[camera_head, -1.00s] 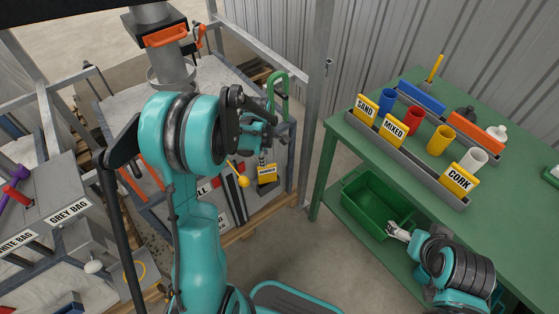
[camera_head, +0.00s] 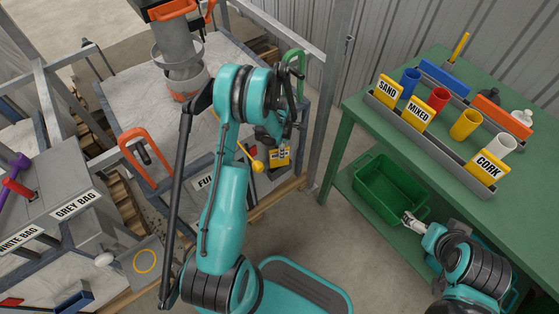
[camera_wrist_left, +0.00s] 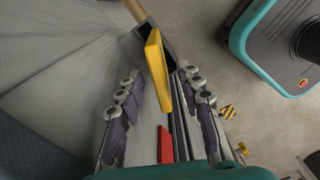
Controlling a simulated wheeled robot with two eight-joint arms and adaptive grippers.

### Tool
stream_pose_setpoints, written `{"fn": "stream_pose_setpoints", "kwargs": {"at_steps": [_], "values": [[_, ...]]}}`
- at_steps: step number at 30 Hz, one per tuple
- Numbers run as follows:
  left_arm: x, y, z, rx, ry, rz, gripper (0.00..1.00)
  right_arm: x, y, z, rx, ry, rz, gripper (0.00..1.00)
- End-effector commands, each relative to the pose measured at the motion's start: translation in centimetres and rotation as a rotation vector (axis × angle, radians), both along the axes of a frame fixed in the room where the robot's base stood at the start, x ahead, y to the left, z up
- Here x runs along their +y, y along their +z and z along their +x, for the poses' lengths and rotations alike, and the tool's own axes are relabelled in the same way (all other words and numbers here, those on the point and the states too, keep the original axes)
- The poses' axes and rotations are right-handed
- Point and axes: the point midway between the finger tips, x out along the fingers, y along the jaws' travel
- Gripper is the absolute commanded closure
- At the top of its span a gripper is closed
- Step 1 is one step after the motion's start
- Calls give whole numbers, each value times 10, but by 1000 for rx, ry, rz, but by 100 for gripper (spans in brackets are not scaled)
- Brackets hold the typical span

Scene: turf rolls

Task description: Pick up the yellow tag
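A yellow tag (camera_head: 279,157) with black lettering hangs at the front of the left-hand bench, near its right corner, in the head view. My left gripper (camera_head: 272,136) is right at it, its fingers partly hidden by my wrist. In the left wrist view the yellow tag (camera_wrist_left: 157,68) stands edge-on between the two fingers of my left gripper (camera_wrist_left: 160,95). The fingers are apart, with a gap visible on each side of the tag. My right gripper (camera_head: 410,221) is low beside the green crate, too small to tell whether it is open.
A yellow-ended lever (camera_head: 257,166) and a red piece (camera_wrist_left: 165,145) are close to the left gripper. A metal post (camera_head: 340,100) stands to its right. The green table (camera_head: 440,75) carries a grey rack (camera_head: 440,150) with yellow cards and coloured cups. The green crate (camera_head: 365,205) sits below.

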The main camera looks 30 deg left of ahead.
Motion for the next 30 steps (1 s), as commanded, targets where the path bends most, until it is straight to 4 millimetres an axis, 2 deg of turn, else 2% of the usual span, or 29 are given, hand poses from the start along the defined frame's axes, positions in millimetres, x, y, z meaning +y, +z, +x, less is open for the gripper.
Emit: {"fn": "stream_pose_setpoints", "kwargs": {"at_steps": [2,8,12,13,24,30], "values": [[0,-9,0,0,0,0,64,0,-5,0,0,0,0,8],[0,-8,0,0,0,0,64,0,-3,0,0,0,0,8],[0,-8,0,0,0,0,98,0,-3,0,0,0,0,8],[0,-8,0,0,0,0,100,0,-3,0,0,0,0,8],[0,-7,0,0,-1,0,100,0,-3,0,0,0,0,8],[0,9,0,0,-1,0,100,0,6,0,0,0,0,8]]}}
